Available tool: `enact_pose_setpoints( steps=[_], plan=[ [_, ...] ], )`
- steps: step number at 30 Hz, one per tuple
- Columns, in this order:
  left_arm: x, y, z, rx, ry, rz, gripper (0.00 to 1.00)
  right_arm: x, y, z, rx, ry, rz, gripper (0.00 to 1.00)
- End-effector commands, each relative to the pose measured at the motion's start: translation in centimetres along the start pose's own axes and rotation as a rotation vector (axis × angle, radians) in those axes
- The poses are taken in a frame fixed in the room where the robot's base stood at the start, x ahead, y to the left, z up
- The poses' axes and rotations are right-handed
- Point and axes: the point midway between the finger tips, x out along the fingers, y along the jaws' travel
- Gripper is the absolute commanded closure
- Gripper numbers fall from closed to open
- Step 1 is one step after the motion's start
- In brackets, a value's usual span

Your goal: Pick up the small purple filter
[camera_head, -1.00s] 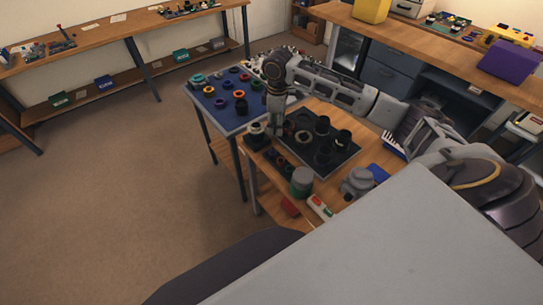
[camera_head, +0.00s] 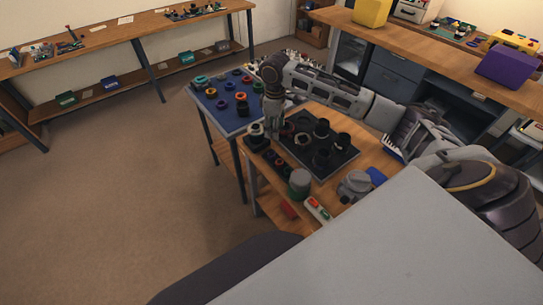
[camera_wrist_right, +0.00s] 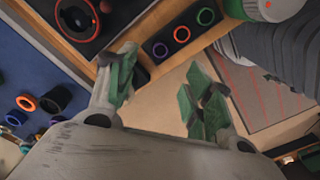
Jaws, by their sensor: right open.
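In the head view my right gripper (camera_head: 272,122) points down over the left edge of the wooden table (camera_head: 369,150). The purple filter is too small or hidden to make out there. My left gripper does not show.
A black mat (camera_head: 342,160) with several dark lens parts lies beside my right gripper. A blue-topped table (camera_head: 213,115) with several coloured rings stands behind. A green-and-grey jar (camera_head: 299,183) stands at the wooden table's near side. Open floor lies left.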

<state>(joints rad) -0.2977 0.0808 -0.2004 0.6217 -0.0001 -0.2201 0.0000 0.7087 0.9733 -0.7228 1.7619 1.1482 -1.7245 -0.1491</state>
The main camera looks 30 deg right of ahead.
Motion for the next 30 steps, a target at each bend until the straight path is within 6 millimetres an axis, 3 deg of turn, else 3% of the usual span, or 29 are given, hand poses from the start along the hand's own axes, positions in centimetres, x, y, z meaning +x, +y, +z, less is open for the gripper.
enact_pose_setpoints(
  steps=[14, 30],
  plan=[
    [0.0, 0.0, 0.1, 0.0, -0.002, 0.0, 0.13, 1.0, 0.0, 0.0, 0.0, -0.001, -0.001, 0.49],
    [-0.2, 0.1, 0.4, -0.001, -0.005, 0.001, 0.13, 7.7, -0.1, -0.1, -0.001, -0.001, -0.002, 0.49]
  ],
)
